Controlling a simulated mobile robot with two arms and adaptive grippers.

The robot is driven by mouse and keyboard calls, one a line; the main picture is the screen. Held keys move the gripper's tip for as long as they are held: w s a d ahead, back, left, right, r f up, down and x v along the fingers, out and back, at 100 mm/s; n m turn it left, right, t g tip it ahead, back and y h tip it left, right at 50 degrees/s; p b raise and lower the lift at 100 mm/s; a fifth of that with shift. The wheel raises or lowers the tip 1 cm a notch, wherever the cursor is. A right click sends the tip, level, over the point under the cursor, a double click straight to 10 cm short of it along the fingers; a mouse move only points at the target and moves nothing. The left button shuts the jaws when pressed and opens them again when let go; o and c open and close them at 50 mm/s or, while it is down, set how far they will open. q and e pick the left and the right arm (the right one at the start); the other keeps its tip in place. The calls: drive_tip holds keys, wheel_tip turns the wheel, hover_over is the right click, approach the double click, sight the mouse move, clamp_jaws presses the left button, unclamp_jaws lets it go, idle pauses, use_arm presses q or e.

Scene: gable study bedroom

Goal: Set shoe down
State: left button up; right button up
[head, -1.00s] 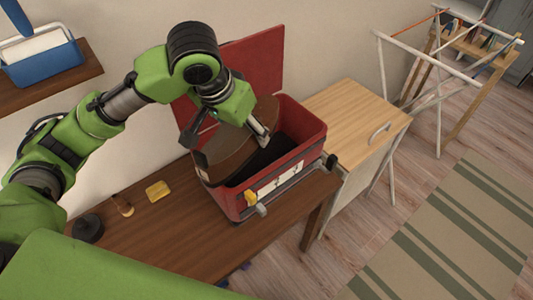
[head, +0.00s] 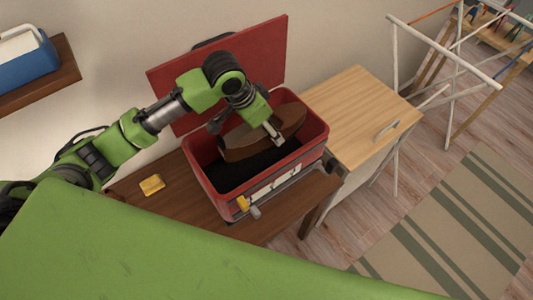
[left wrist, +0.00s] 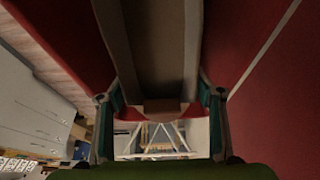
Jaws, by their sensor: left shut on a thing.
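A brown shoe (head: 240,143) is held by my left gripper (head: 247,128) in the mouth of a red box (head: 208,181) with a dark inside. The gripper is shut on the shoe, with a finger on either side of it. The shoe lies across the back part of the box; whether it touches the bottom I cannot tell. In the left wrist view the shoe (left wrist: 155,50) stretches away between the two fingers (left wrist: 160,130), with red walls on both sides. My right gripper is not in view.
The box's red lid (head: 250,60) stands open behind it. The box stands on a brown bench (head: 180,205) with a yellow block (head: 152,185) at left. A light wooden cabinet (head: 360,110) adjoins at right. A white drying rack (head: 440,60) stands beyond, near a striped rug (head: 450,220).

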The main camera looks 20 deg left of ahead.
sight(253, 142)
use_arm(q)
wheel_tip(253, 142, down, 14)
drive_tip(key=shift+p, duration=0.3)
drive_tip(key=shift+f, duration=0.2)
drive_tip(key=o, duration=1.5)
drive_tip(key=v, duration=1.2)
drive_tip(key=shift+s+r, duration=0.1)
drive_tip(key=shift+r, duration=0.05)
drive_tip(key=shift+d, duration=0.1)
